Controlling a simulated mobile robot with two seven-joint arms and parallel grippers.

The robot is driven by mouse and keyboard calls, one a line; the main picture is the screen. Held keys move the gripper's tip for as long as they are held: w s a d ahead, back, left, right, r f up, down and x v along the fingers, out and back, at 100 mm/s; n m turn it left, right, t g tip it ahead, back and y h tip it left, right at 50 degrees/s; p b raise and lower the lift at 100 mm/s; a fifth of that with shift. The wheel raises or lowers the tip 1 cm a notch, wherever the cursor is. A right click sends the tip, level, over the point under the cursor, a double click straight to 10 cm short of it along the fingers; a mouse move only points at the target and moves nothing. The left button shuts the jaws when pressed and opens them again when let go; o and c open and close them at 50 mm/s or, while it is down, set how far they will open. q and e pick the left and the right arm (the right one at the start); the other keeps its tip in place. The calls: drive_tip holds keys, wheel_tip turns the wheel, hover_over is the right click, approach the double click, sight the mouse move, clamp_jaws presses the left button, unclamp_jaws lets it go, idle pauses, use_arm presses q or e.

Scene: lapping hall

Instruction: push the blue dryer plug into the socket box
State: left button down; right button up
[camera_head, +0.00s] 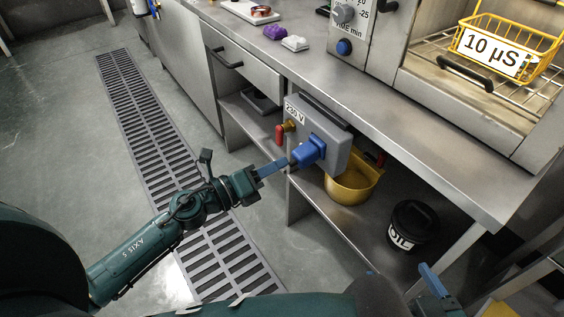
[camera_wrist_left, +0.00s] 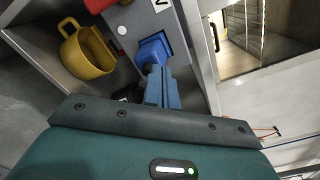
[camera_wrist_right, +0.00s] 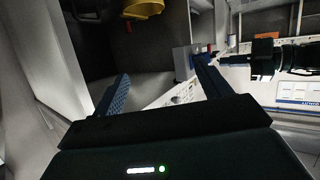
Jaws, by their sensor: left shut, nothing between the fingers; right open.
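The blue dryer plug (camera_head: 308,151) is at the front face of the grey socket box (camera_head: 336,149), marked 230 V, under the bench top. It also shows in the left wrist view (camera_wrist_left: 152,52), lined up with the socket; how deep it sits I cannot tell. My left gripper (camera_head: 287,163) is shut and empty, its fingertips pointing at the plug's rear end. They touch it or are very close; in the left wrist view the fingers (camera_wrist_left: 162,75) partly cover the plug. My right gripper (camera_wrist_right: 162,67) is open and empty, low at the right in the head view.
A yellow pot (camera_head: 352,186) stands just behind and below the socket box. A black OIL bucket (camera_head: 412,224) is on the lower shelf. A red handle (camera_head: 279,135) juts from the box's left side. The bench edge overhangs above. Floor on the left is free.

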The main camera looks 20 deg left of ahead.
use_arm(q)
drive_tip(key=shift+s+a, duration=0.15)
drive_tip(key=shift+s, duration=0.05)
drive_tip(key=b+v, duration=0.1)
drive_tip(key=v, duration=1.1)
drive_tip(key=shift+s+a+b, duration=0.3)
use_arm(e)
drive_tip(key=shift+w+a+n+t+y, duration=0.3)
drive_tip(key=shift+w+t, duration=0.1)
drive_tip(key=shift+t, duration=0.4)
